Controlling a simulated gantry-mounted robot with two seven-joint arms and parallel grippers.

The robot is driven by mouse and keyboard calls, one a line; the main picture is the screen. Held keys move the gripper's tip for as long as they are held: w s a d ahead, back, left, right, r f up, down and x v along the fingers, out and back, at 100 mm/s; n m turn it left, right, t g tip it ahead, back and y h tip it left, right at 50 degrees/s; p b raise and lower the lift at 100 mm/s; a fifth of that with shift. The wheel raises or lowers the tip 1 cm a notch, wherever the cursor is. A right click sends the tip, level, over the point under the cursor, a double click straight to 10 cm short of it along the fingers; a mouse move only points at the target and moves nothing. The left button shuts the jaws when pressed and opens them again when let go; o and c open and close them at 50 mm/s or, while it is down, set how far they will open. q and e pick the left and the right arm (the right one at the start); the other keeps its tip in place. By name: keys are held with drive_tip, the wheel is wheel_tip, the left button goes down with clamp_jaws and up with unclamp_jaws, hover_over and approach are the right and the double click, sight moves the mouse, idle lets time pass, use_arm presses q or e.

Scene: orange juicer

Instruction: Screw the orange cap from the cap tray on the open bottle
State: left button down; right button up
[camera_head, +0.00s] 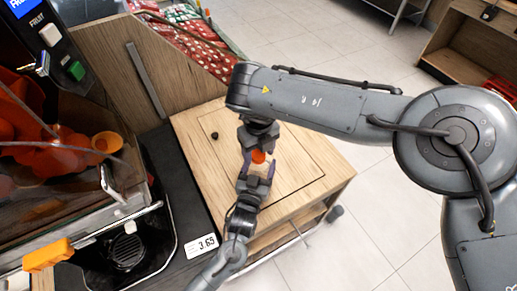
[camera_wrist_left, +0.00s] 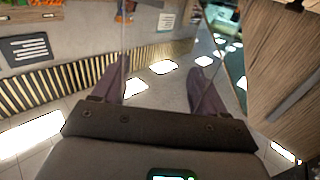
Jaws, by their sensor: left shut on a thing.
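An orange cap (camera_head: 258,156) shows at the fingertips of my right gripper (camera_head: 258,148), which points down over the wooden counter and is closed about it. My left gripper (camera_head: 257,176) reaches in from below, its two dark fingers spread just under the cap. In the left wrist view its fingers (camera_wrist_left: 158,80) stand apart on either side of a clear, see-through body, the bottle (camera_wrist_left: 158,45). The bottle is hard to make out in the head view. Whether the cap touches the bottle's mouth is unclear. I cannot make out the cap tray.
The wooden counter (camera_head: 195,120) has a small dark knob (camera_head: 214,135) and bare room at its left. The juicer (camera_head: 60,130) with oranges stands at the left. A price label (camera_head: 202,245) is on the front edge. Red-and-green packages (camera_head: 190,40) lie behind.

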drive_tip(key=c, duration=1)
drive_tip(key=shift+m, duration=0.8)
drive_tip(key=o, duration=1.1)
drive_tip(key=shift+o, duration=0.2)
drive_tip(key=shift+r, duration=2.3)
drive_tip(key=shift+c, duration=0.4)
drive_tip(key=shift+r+n, duration=0.8)
drive_tip(key=shift+r, duration=0.95)
